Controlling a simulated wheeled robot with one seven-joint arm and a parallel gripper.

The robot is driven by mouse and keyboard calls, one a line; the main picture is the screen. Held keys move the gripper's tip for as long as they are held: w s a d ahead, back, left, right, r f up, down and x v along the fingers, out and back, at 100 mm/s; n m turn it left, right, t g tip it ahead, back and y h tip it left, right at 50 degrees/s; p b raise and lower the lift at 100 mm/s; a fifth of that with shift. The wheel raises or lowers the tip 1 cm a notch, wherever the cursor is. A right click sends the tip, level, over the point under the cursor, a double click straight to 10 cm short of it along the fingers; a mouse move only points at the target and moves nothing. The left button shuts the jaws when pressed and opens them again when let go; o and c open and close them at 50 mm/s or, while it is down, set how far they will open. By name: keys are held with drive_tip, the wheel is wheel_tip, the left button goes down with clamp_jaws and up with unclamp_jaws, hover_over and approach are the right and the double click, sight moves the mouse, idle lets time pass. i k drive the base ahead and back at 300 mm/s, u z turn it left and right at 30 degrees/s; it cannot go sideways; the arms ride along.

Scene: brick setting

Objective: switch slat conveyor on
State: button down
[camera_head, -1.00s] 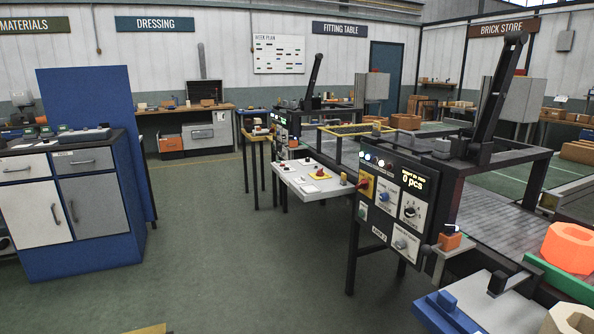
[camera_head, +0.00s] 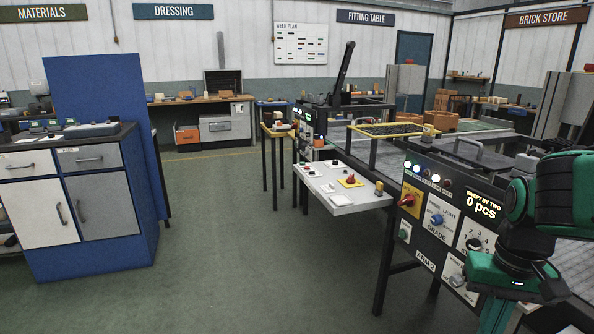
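I cannot tell from the picture whether the bed runs. My gripper is not visible.
A white side table (camera_head: 338,199) with a red button on a yellow plate (camera_head: 350,181) adjoins the panel's left. A blue cabinet (camera_head: 95,245) stands at left. The green floor (camera_head: 260,270) between them is clear.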

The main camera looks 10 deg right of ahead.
sight(351, 180)
drive_tip(key=u, duration=0.2)
drive_tip(key=i, duration=2.25)
drive_tip(key=z, duration=0.55)
drive_tip(key=i, duration=0.5)
drive_tip(key=z, duration=0.1)
